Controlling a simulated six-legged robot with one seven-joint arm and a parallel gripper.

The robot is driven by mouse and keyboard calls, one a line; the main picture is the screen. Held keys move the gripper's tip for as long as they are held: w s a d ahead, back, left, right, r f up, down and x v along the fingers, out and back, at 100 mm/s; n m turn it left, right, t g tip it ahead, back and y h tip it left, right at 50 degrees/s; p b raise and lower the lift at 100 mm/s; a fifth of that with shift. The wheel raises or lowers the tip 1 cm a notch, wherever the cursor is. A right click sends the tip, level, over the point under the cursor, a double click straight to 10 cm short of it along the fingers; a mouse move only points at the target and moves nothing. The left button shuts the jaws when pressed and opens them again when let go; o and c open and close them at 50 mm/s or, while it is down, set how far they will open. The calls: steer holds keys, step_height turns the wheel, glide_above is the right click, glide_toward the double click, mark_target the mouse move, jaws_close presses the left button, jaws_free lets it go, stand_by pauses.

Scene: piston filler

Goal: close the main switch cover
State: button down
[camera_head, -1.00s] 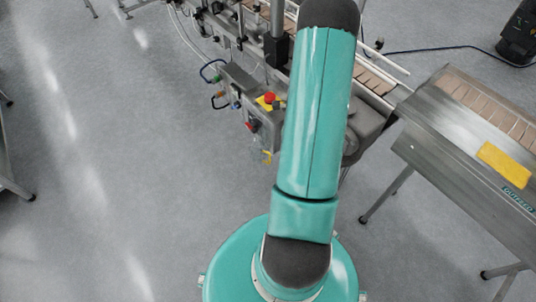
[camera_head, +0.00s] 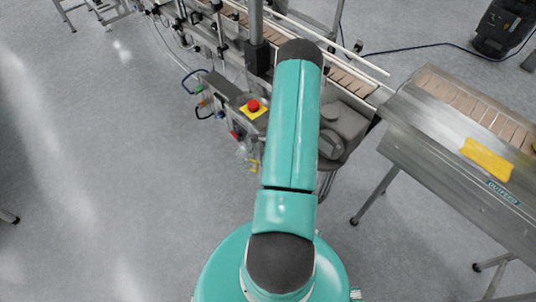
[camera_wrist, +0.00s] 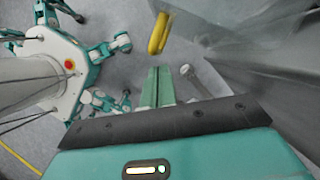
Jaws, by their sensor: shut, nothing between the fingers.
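My gripper (camera_wrist: 160,70) shows in the wrist view as two green fingers lying side by side, shut and empty. A yellow loop-shaped handle (camera_wrist: 158,34) is just beyond the fingertips, apart from them in the picture. A pale, see-through panel seems to lie beside it, but its edges are blurred. In the head view, a clear part that looks like the main switch cover (camera_head: 242,149) hangs off the control box, with a yellow handle (camera_head: 253,166) below it. A red part (camera_head: 235,134) is close by. Whether the cover is open is too small to tell. My arm hides the gripper there.
A red emergency button on a yellow plate (camera_head: 253,107) is on top of the box. The conveyor (camera_head: 350,80) runs behind.

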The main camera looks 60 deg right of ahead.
steer(key=shift+x, duration=0.85)
steer(key=shift+a, duration=0.1)
